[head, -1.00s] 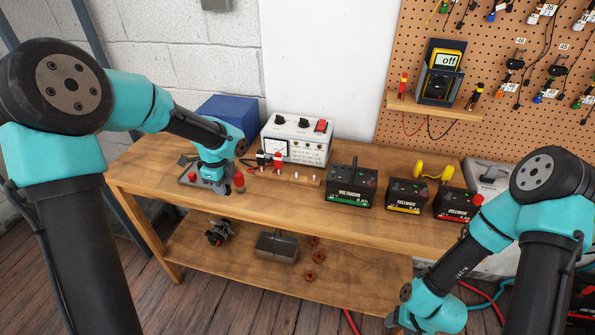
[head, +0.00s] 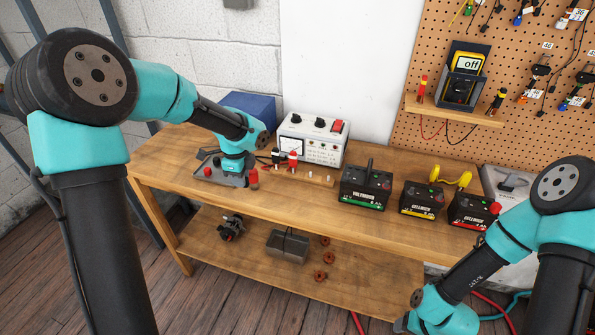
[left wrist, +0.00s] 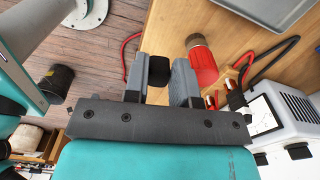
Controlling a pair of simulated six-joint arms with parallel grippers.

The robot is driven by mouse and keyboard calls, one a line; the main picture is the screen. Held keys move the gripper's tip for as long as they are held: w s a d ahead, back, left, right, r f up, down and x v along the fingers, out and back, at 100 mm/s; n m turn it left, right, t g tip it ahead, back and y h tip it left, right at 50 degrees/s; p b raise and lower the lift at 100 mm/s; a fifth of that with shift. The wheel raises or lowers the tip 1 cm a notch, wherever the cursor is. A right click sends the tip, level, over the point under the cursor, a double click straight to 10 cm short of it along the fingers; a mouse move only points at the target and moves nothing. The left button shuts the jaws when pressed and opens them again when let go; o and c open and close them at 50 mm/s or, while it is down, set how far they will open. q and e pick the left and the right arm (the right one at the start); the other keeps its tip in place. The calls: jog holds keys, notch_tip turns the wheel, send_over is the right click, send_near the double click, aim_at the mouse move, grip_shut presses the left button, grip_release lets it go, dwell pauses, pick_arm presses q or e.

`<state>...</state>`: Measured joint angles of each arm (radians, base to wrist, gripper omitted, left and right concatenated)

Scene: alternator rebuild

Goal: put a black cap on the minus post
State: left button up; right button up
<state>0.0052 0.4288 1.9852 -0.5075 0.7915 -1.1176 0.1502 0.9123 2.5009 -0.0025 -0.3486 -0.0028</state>
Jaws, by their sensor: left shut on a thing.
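My left gripper (left wrist: 162,80) is shut on a small black cap (left wrist: 158,70), seen between its grey fingers in the left wrist view. In the head view this gripper (head: 241,182) is over the left part of the bench, at a dark tray (head: 211,181), beside a red cylinder (head: 254,179); the cap cannot be made out there. Three black batteries stand to the right: one with a green stripe (head: 366,190), one with a yellow stripe (head: 422,200) and one with a red stripe (head: 472,210). I cannot tell which post is minus.
A white tester (head: 313,140) stands behind, with red and black clamps (head: 284,159) in front. A blue box (head: 250,108) is at the back left. Yellow-handled pliers-like item (head: 452,180) lies behind the batteries. Bench is clear between the clamps' wooden strip and the front edge.

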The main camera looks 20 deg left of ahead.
pick_arm(q)
jog(key=w+d+r+n, duration=0.1)
jog(key=d+r+n, duration=1.1)
jog(key=n, duration=0.5)
jog(key=shift+w+d+r, duration=0.2)
jog(key=shift+w+r, duration=0.1)
jog(key=shift+r, duration=0.4)
